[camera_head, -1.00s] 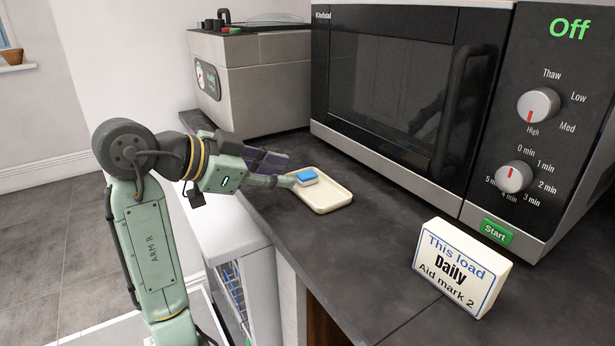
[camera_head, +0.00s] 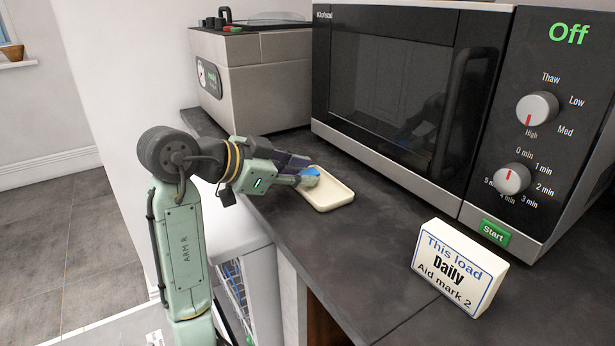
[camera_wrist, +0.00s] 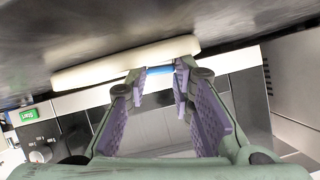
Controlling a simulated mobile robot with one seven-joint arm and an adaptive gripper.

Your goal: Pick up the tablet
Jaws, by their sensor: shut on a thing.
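The tablet (camera_head: 312,171) is a small block with a blue top, in the head view over the left part of a cream tray. In the wrist view its blue side (camera_wrist: 160,70) shows between my fingertips. My gripper (camera_head: 306,177) is shut on the tablet, and its fingers cover much of it in the head view. I cannot tell whether the tablet still touches the tray. The cream tray (camera_head: 333,200) lies on the dark counter, and its edge (camera_wrist: 90,75) also shows in the wrist view.
A microwave (camera_head: 400,90) reading "Off" stands behind and right of the tray. A white card (camera_head: 461,268) reading "This load Daily Aid mark 2" stands at the front right. A grey appliance (camera_head: 250,80) with a gauge stands at the back left. The counter (camera_head: 385,215) between tray and card is clear.

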